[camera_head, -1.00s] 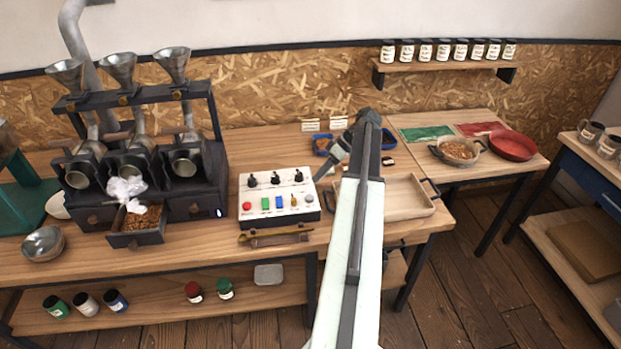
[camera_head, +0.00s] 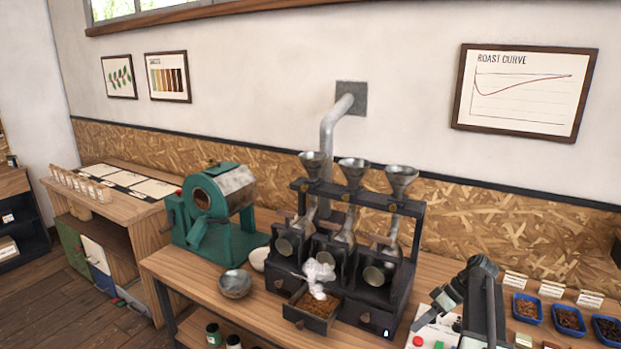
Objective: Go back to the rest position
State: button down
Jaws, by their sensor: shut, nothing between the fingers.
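My gripper (camera_head: 424,318) is at the lower right of the head view, at the end of my dark arm, pointing down and to the left. It is shut and holds nothing. It appears in front of the control box (camera_head: 426,337), close to the right side of the black roaster (camera_head: 397,290). I cannot tell its height above the bench. My arm and the frame's lower edge hide much of the control box.
The roaster's open drawer (camera_head: 318,322) holds brown grounds or beans. A metal bowl (camera_head: 235,284) and green drum machine (camera_head: 212,215) stand left of it. Blue trays (camera_head: 569,320) lie to the right. Floor (camera_head: 75,318) is clear at lower left.

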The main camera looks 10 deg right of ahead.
jog(key=s+a+f+m+h, duration=0.1)
jog(key=a+m+h, duration=0.1)
jog(key=a, duration=0.7)
jog(key=s+a+f+m+h, duration=0.2)
jog(key=a+h, duration=0.1)
jog(key=a, duration=0.6)
jog(key=s+a+f+m+g+h, duration=0.1)
jog(key=a+f+m+h, duration=0.1)
jog(key=a, duration=0.7)
jog(key=shift+s+a+m+h, duration=0.2)
jog(key=shift+s+m+h, duration=0.15)
jog(key=shift+m, duration=0.25)
